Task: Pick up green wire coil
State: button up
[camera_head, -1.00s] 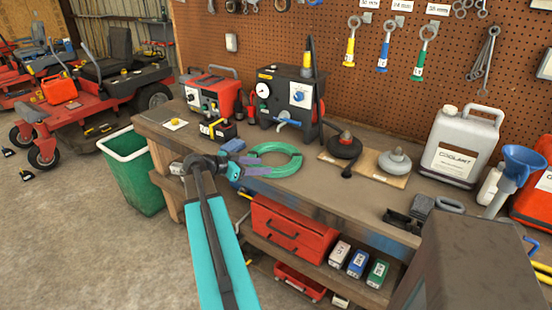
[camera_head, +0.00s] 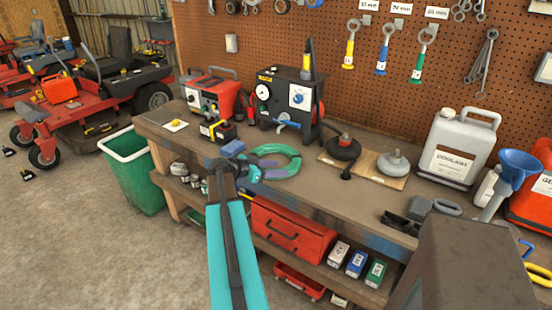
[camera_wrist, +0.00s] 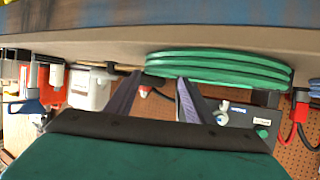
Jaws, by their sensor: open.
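The green wire coil (camera_head: 296,161) lies flat on the workbench (camera_head: 330,195), near its front edge. My gripper (camera_head: 263,168) is open at the coil's left front side, its purple fingers overlapping the ring in the head view. The wrist view is upside down and shows the coil (camera_wrist: 225,68) edge-on as stacked green loops. Both fingertips (camera_wrist: 160,80) reach up to the coil's end there, with nothing held between them. I cannot tell whether the fingers touch it or straddle the wire.
Behind the coil stand a black gauge unit (camera_head: 287,97) and a red unit (camera_head: 210,95). A small battery (camera_head: 217,131) and a blue block (camera_head: 233,148) are to the left. Round dark and grey pieces on a board (camera_head: 377,175) sit right. A pegboard (camera_head: 330,60) rises behind.

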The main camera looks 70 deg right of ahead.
aim_at(287, 168)
jog(key=shift+s+d+f, duration=0.1)
jog(key=shift+s, duration=0.05)
jog(key=shift+s+p+x, duration=0.3)
jog(key=shift+p+x, duration=0.85)
jog(key=shift+x, duration=0.35)
jog(key=shift+p+x, duration=0.3)
jog(key=shift+x, duration=0.6)
jog(key=shift+c, duration=0.3)
jog(key=shift+s, duration=0.1)
grip_shut()
